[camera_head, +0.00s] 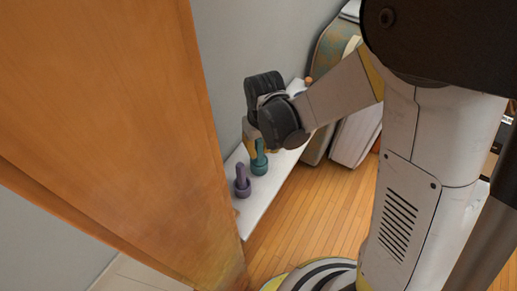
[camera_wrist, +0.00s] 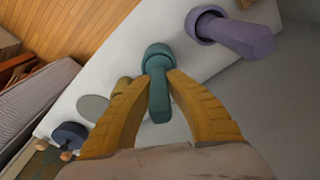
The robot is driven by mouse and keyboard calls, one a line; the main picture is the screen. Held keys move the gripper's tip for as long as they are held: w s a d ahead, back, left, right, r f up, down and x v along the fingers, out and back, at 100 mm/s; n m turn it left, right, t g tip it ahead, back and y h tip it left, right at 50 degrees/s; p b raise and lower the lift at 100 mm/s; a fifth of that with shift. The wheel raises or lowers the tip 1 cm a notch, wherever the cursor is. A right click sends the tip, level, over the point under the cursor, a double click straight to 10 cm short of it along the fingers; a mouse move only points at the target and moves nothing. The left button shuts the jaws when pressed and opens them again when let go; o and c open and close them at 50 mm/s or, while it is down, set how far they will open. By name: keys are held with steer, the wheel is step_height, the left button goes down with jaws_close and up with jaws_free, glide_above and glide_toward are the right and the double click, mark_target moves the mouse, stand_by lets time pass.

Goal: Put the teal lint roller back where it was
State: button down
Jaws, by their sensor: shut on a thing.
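The teal lint roller (camera_head: 259,163) stands upright on the white shelf (camera_head: 253,208) in the head view, below my gripper (camera_head: 259,140). In the wrist view the teal lint roller (camera_wrist: 158,78) has its handle between the two yellow fingers of my gripper (camera_wrist: 158,82), which is shut on it. Its wider round head lies beyond the fingertips, at or very near the white surface; I cannot tell whether it touches. The fingers hide part of the handle in the head view.
A purple lint roller (camera_head: 242,184) stands beside the teal one, nearer the shelf's front end; it also shows in the wrist view (camera_wrist: 232,32). A wooden door (camera_head: 120,120) fills the left. Mattresses (camera_head: 357,132) stand upright behind. A dark blue object (camera_wrist: 70,136) sits farther along the shelf.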

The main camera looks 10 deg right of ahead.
steer(key=c, duration=1.4)
jaws_free()
steer(key=shift+r, duration=0.1)
steer(key=r, duration=0.8)
steer(key=s+r, duration=0.1)
steer(key=r, duration=0.3)
steer(key=shift+s+d, duration=0.1)
steer(key=shift+d, duration=0.2)
steer(key=s+d+r+m+t, duration=0.1)
steer(key=s+d+t, duration=0.1)
steer(key=s+d, duration=0.1)
steer(key=s+d+r+m+t+b, duration=0.1)
steer(key=s+d+m+t, duration=0.1)
steer(key=d, duration=0.3)
steer(key=s+d+r+m+t+b, duration=0.1)
steer(key=s+d, duration=0.4)
steer(key=shift+r+t, duration=0.4)
